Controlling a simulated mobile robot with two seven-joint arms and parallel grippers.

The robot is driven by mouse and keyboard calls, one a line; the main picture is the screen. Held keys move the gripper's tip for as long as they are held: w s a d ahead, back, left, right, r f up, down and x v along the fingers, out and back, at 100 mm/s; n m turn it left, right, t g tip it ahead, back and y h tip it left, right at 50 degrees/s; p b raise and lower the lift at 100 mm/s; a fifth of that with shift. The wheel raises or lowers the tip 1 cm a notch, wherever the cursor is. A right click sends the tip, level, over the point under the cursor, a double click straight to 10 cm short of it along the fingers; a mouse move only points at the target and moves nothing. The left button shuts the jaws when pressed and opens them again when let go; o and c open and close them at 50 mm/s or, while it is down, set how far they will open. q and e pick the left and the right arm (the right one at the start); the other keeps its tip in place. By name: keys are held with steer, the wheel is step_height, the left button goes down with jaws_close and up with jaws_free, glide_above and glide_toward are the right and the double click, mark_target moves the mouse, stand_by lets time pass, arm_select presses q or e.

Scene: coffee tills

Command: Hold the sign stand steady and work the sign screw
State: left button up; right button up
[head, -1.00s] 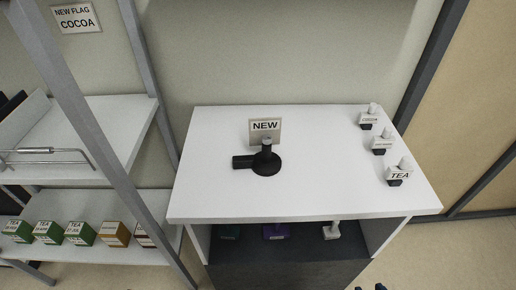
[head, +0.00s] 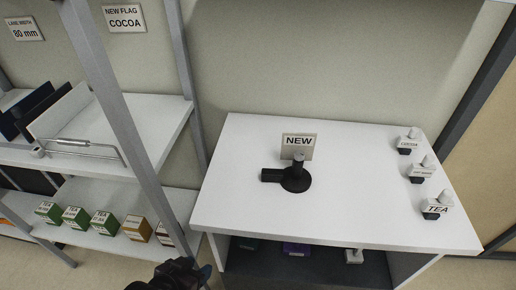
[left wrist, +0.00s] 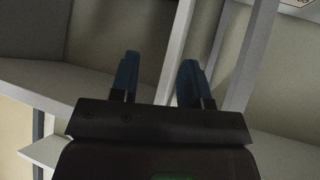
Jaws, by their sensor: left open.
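The sign stand (head: 296,183) is black, with a round base, a block reaching left and a short upright post. It stands upright on the white counter top. A white card reading NEW (head: 299,147) is at the top of the stand. A grey-topped knob (head: 298,158) on the post, in front of the card, looks like the sign screw. My left gripper (head: 193,270) is low at the bottom edge, left of and below the counter, well apart from the stand. In the left wrist view its two blue fingers (left wrist: 160,78) are spread with nothing between them. My right gripper is not in view.
Three small label holders, including COCOA (head: 408,143) and TEA (head: 436,207), stand along the counter's right side. The white counter (head: 350,215) is clear around the stand. A grey rack post (head: 118,110) and shelves with several boxes (head: 104,222) are at left.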

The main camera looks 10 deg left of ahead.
arm_select(q)
steer(key=d+r+m+g+h, duration=0.7)
steer(key=d+r, duration=0.4)
steer(key=d, duration=0.4)
steer(key=w+d+r+m+y, duration=0.1)
steer(key=w+r+m+y, duration=0.3)
steer(key=r, duration=0.5)
steer(key=w+m, duration=0.1)
steer(key=w, duration=0.1)
steer(key=w+m, duration=0.1)
steer(key=w, duration=0.2)
steer(key=w+a+f+m+g+y, duration=0.1)
steer(key=w, duration=0.1)
steer(key=shift+w+f, duration=0.1)
steer(key=shift+w, duration=0.1)
steer(key=y, duration=0.2)
glide_toward(266, 172)
step_height(266, 172, down, 2)
steer(key=shift+m+g, duration=0.3)
steer(key=shift+g, duration=0.1)
steer(key=shift+w+d+x, duration=0.1)
steer(key=shift+w+x, duration=0.05)
steer(key=shift+x, duration=1.2)
steer(key=shift+w+d+x, duration=0.15)
steer(key=shift+x, duration=1.2)
steer(key=shift+w+d+x, duration=0.1)
steer(key=shift+w+x, duration=0.05)
steer(key=shift+x, duration=1.2)
jaws_close()
